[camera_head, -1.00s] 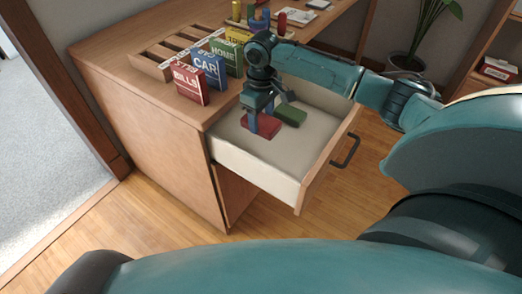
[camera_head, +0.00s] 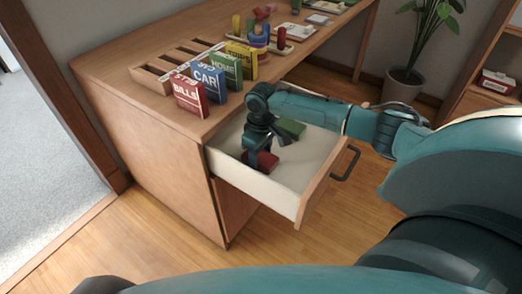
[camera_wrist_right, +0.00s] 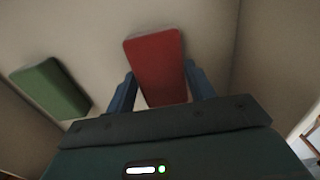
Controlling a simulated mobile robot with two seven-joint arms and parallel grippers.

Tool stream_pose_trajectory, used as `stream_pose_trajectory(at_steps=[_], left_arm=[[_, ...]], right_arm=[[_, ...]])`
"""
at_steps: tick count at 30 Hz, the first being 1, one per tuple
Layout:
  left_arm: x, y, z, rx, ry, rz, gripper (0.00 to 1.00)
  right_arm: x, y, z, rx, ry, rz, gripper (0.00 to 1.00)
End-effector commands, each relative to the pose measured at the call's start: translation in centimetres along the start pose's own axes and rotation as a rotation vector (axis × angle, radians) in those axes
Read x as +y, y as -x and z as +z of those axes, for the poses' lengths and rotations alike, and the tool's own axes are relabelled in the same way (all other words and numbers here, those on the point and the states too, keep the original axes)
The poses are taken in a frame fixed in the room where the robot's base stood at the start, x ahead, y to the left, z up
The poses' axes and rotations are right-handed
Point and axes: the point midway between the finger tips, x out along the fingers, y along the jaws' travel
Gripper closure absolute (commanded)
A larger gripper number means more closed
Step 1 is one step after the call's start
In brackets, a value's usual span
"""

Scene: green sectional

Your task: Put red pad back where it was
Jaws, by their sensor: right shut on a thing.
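The red pad (camera_head: 266,161) is inside the open drawer (camera_head: 252,182), near its close side wall. My right gripper (camera_head: 258,163) reaches down into the drawer over it and partly hides it. In the right wrist view the red pad (camera_wrist_right: 157,68) lies between the two blue fingers of my right gripper (camera_wrist_right: 161,88), which is shut on it. I cannot tell whether the pad touches the drawer floor. A green pad (camera_head: 291,127) lies farther back in the drawer, and it also shows at the left in the right wrist view (camera_wrist_right: 52,88). My left gripper is not in view.
The drawer has a dark handle (camera_head: 346,164) on its front. On the desk (camera_head: 115,75) above stand labelled boxes, BILLS (camera_head: 189,95) and CAR (camera_head: 209,80) among them, beside a slotted wooden rack (camera_head: 170,68). Bare drawer floor shows right of the pads.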

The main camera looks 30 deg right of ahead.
Motion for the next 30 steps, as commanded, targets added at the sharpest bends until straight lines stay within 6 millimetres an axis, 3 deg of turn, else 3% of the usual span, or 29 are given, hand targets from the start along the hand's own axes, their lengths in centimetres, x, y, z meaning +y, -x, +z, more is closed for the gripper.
stream_pose_trajectory(at_steps=[8, 17, 22, 27, 30], left_arm=[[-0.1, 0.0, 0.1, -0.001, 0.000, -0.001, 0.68], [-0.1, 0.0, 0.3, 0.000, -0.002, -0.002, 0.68], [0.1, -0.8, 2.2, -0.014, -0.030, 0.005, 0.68], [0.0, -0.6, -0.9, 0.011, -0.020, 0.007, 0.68], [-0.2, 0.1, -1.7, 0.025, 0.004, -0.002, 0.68]], right_arm=[[-0.1, -0.5, 0.3, -0.010, 0.000, -0.001, 0.25], [0.0, -0.5, 0.2, -0.007, 0.000, 0.000, 0.25], [0.0, -1.3, 0.2, -0.006, 0.000, 0.001, 0.25], [-0.1, 3.8, -0.1, -0.002, 0.000, -0.002, 0.25], [0.0, 6.2, -0.2, -0.003, 0.000, -0.001, 0.25]])
